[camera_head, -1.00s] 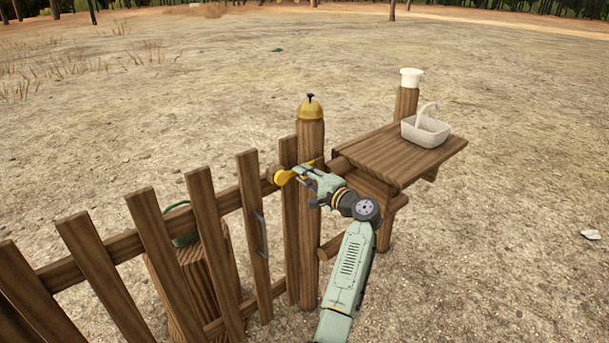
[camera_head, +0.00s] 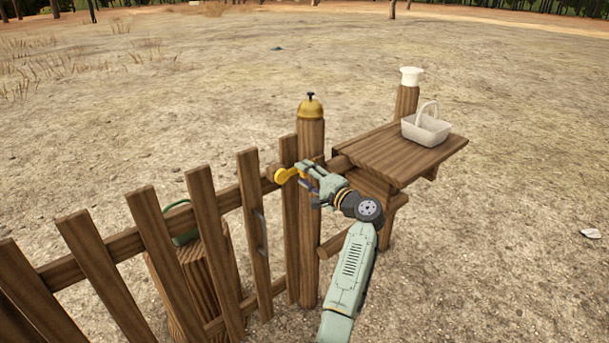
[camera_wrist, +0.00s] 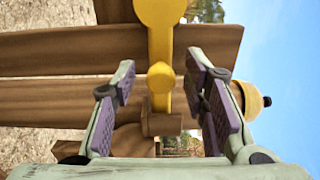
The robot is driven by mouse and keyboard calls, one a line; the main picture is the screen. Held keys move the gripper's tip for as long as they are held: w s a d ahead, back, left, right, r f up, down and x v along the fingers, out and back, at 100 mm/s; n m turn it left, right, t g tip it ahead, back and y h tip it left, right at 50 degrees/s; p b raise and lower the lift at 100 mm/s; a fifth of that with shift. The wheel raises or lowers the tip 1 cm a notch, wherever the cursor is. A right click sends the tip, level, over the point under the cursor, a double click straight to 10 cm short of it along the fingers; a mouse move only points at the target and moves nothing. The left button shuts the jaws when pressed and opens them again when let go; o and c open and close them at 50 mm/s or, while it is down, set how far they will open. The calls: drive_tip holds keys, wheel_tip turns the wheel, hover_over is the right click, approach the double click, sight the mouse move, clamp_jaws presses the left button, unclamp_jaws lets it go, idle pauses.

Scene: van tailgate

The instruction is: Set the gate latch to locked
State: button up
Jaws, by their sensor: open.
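The yellow gate latch (camera_head: 284,175) is at the top of the gate, by the post. It has a round disc at its left end and a bar running right towards the post, roughly level. In the wrist view the latch (camera_wrist: 158,40) shows its disc, bar and a round knob. My gripper (camera_head: 305,177) is beside the latch in the head view, and its fingers partly hide the bar. In the wrist view my gripper (camera_wrist: 160,68) is open, with one finger on each side of the latch bar and visible gaps to both.
The wooden gate (camera_head: 205,205) stretches to the left. The gate post (camera_head: 311,220) carries a brass bell (camera_head: 311,109). A wooden shelf (camera_head: 385,155) to the right holds a white basket (camera_head: 426,128). A stump (camera_head: 190,270) stands behind the gate. Open ground lies beyond.

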drive_tip(key=v, duration=1.1)
